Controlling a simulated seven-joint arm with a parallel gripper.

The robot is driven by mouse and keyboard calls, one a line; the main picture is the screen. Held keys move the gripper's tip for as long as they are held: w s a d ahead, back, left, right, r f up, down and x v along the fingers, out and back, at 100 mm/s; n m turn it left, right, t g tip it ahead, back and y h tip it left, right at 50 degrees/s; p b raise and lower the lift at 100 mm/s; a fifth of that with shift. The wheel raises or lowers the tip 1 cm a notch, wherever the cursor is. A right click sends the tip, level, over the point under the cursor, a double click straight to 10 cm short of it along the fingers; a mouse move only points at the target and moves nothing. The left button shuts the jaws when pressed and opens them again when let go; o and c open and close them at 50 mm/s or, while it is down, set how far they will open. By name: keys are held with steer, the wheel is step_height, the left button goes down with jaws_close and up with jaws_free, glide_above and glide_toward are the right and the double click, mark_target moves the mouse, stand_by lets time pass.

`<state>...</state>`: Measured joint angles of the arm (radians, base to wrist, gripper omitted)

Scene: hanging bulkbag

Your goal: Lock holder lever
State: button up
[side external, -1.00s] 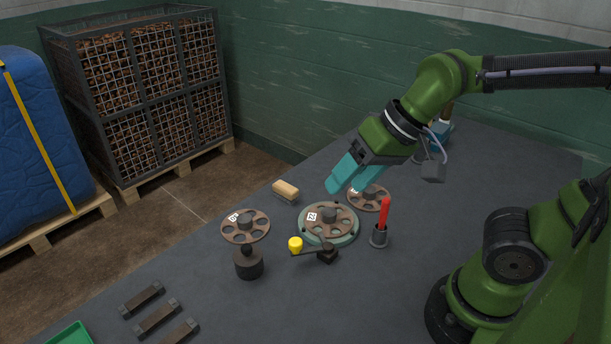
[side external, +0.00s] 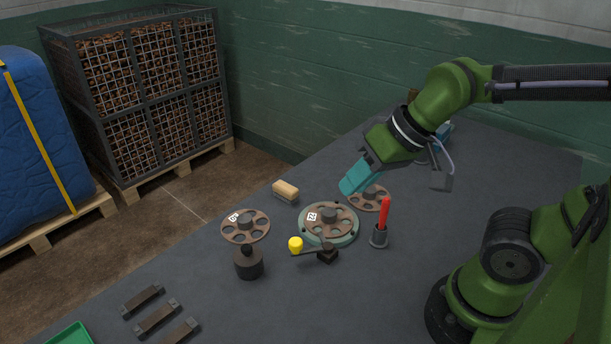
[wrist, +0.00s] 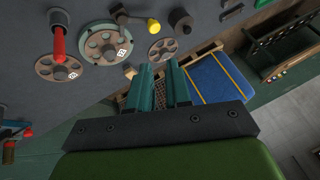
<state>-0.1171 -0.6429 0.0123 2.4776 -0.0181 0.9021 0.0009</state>
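The holder (side external: 352,237) is a round green base on the table with a brown spoked wheel (side external: 318,228) marked 72 on it. The lever has a yellow knob (side external: 295,244) on a dark arm leading to a black block (side external: 327,254) at the holder's front edge. The knob points left in the side view and shows near the top of the wrist view (wrist: 153,25). My gripper (side external: 352,187) is above the table behind the holder, apart from the lever. In the wrist view its teal fingers (wrist: 160,68) are parallel with an empty gap between them.
A red-handled tool (side external: 384,213) stands upright in a cup right of the holder. A third wheel (side external: 372,200) lies behind the holder. A brush (side external: 285,190) lies back left.

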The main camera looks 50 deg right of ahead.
steer(key=a+f+g+h, duration=0.1)
steer(key=a+f, duration=0.1)
steer(key=a, duration=0.1)
steer(key=w+a+f+g+h, duration=0.1)
steer(key=a+f, duration=0.1)
steer(key=a, duration=0.1)
steer(key=a+f+g+h, duration=0.1)
steer(key=a+f+g, duration=0.1)
steer(key=a, duration=0.2)
steer(key=shift+w+f, duration=0.2)
steer(key=shift+f, duration=0.05)
jaws_close()
steer(key=w+f+m+h, duration=0.1)
steer(key=f+m, duration=0.1)
steer(key=f, duration=0.1)
steer(key=w+f+m+h, duration=0.1)
steer(key=w+f+m, duration=0.1)
steer(key=f+m, duration=0.1)
steer(key=w+f+m+h, duration=0.1)
steer(key=f+m, duration=0.1)
steer(key=f, duration=0.2)
steer(key=shift+w+d+m+t, duration=0.25)
steer(key=shift+w+m+t, duration=0.1)
steer(key=shift+m+t, duration=0.05)
steer(key=shift+w+d, duration=0.85)
steer(key=shift+d, duration=0.15)
steer(key=shift+w+d, duration=0.45)
steer(key=shift+d, duration=0.1)
